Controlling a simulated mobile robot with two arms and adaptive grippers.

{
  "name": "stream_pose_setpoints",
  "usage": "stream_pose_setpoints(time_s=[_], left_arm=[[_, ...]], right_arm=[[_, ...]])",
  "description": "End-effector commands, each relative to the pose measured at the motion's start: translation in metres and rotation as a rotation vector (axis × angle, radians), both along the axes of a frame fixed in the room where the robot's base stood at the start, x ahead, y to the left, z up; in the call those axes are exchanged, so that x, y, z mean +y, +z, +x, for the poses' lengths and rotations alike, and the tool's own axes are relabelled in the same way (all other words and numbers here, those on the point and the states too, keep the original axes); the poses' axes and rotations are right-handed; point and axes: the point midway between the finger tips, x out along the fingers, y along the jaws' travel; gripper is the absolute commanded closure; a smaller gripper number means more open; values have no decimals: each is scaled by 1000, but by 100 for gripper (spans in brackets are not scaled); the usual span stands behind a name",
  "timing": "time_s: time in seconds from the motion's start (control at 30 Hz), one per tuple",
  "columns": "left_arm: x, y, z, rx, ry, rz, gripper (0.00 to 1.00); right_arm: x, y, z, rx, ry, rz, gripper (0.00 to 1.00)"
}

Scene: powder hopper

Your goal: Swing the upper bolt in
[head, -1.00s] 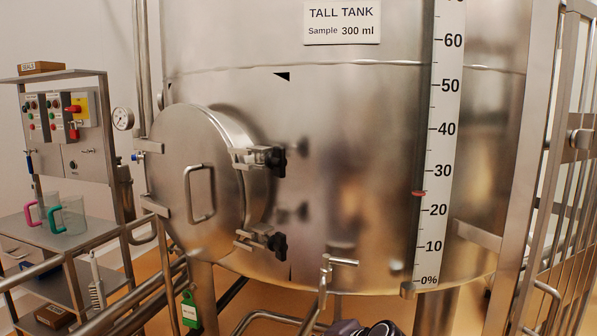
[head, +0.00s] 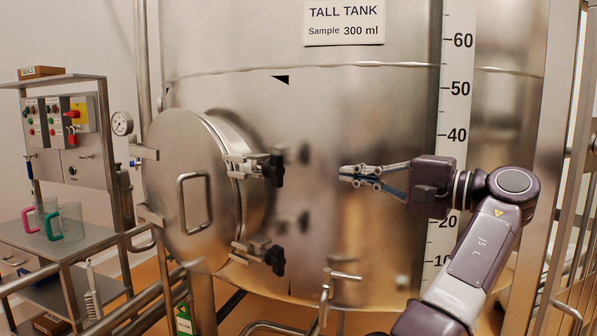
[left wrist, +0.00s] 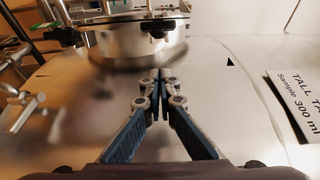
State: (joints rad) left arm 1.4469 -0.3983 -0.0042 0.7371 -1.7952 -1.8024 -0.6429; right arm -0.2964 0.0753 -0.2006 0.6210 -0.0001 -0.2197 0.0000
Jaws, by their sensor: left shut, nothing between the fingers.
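The upper bolt (head: 262,167) with its black knob sits at the right rim of the round hatch door (head: 190,205), on the tank's side. In the left wrist view the upper bolt (left wrist: 155,27) shows ahead of the fingertips. The lower bolt (head: 262,255) with a similar black knob is below it. My left gripper (head: 342,174) is shut and empty, pointing left towards the upper bolt, with a clear gap between fingertips and knob. In the left wrist view its fingertips (left wrist: 161,75) meet. My right gripper is in neither view.
The tank wall (head: 350,110) is behind the gripper. A level scale (head: 457,90) runs down the tank behind my left arm. A railing (head: 575,200) stands at the right. A shelf with jugs (head: 65,222) and a control box (head: 72,145) is at the left.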

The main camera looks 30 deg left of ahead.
Motion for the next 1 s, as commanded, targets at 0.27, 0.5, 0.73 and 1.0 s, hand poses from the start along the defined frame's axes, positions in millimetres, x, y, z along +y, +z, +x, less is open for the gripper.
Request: stream_pose_setpoints(time_s=[0.27, 0.5, 0.73, 1.0], left_arm=[[46, 1, 3, -2, 5, -2, 100], [99, 2, 7, -1, 4, -1, 100], [103, -1, -12, -3, 0, -2, 100], [108, -1, -27, -1, 0, -1, 100]], right_arm=[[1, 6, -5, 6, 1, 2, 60], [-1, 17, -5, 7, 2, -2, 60], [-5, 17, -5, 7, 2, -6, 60], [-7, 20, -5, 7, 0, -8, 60]])
